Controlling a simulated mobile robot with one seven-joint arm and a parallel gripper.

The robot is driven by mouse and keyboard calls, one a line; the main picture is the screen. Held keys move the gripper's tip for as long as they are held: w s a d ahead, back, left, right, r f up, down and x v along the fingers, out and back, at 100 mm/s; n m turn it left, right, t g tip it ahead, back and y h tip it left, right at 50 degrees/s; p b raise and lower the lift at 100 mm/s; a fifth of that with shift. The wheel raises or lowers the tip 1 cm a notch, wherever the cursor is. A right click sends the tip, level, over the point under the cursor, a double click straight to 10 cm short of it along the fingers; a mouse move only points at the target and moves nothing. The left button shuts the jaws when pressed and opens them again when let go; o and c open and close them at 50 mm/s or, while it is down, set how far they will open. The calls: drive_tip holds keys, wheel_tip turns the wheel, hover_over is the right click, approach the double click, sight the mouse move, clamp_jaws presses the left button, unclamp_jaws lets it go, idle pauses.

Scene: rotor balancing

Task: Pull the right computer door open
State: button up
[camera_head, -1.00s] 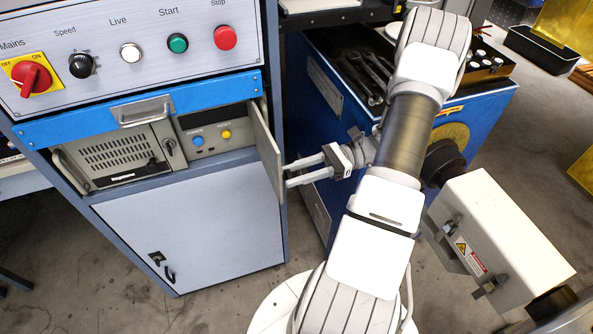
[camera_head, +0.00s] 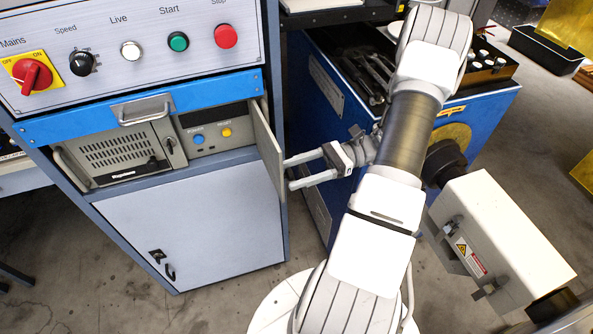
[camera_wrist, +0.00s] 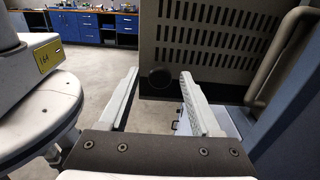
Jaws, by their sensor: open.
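The right computer door (camera_head: 267,152) is a grey panel swung out from the cabinet, nearly edge-on in the head view. In the wrist view its outer face (camera_wrist: 218,62) shows vent slots, a dark round knob (camera_wrist: 160,77) low near its free edge, and a bar handle (camera_wrist: 285,52) on the cabinet side. My gripper (camera_head: 288,175) is open and empty, to the right of the door, its fingers pointing at the outer face. In the wrist view the knob appears between the fingertips (camera_wrist: 160,73). Whether a fingertip touches the door I cannot tell.
A blue drawer with a handle (camera_head: 146,110) is above. A lower cabinet door (camera_head: 205,225) is shut. A blue tool cart (camera_head: 325,95) stands behind my arm.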

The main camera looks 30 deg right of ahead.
drive_tip(key=s+d+r+p, duration=0.2)
drive_tip(key=s+d+r, duration=0.5)
drive_tip(key=s+r, duration=0.2)
wheel_tip(320, 180, up, 2)
drive_tip(key=shift+s, duration=0.2)
idle(0.5)
